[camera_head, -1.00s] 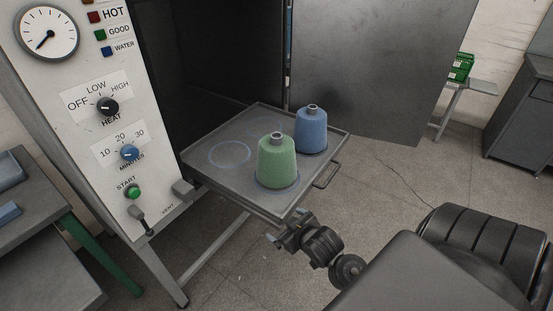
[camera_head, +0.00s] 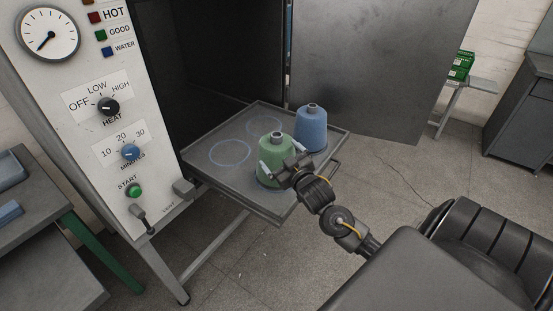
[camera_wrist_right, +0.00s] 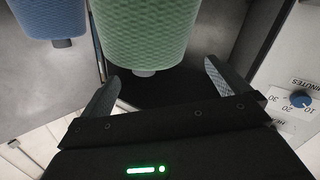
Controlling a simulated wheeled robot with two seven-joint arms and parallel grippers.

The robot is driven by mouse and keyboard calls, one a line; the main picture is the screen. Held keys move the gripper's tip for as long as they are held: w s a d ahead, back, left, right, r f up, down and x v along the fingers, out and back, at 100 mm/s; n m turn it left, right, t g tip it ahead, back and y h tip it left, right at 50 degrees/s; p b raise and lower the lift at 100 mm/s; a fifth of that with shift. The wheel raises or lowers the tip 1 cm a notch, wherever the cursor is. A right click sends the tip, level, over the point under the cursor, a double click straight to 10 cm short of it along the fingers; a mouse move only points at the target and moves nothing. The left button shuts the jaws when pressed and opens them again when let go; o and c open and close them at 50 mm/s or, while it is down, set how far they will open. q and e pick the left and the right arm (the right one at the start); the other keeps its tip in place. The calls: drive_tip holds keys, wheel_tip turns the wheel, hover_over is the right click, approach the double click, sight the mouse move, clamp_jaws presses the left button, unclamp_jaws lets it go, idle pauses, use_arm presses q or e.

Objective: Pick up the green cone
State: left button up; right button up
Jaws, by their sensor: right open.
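The green cone (camera_head: 271,151) stands upright on the tray (camera_head: 222,177), near its front right edge. My right gripper (camera_head: 281,160) is open at the near side of the green cone, with a finger toward each side and partly covering it. In the right wrist view the green cone (camera_wrist_right: 145,30) appears upside down, its grey tube end between the two open fingers (camera_wrist_right: 162,72). I cannot tell whether a finger touches it. My left gripper is not in view.
A blue cone (camera_head: 311,130) stands close behind and right of the green one; it also shows in the right wrist view (camera_wrist_right: 50,15). The machine panel (camera_head: 75,70) is at the left. An open dark door (camera_head: 370,70) stands behind. Empty ring marks lie on the tray.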

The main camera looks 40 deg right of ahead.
sight(271, 143)
drive_tip(key=shift+w+d, duration=0.1)
drive_tip(key=shift+w, duration=0.4)
drive_tip(key=shift+w+d, duration=0.1)
drive_tip(key=shift+w, duration=0.2)
drive_tip(key=p+x, duration=0.1)
drive_tip(key=x, duration=0.3)
drive_tip(key=shift+w+d, duration=0.25)
drive_tip(key=c, duration=1.9)
drive_tip(key=shift+c, duration=0.2)
drive_tip(key=shift+r, duration=0.15)
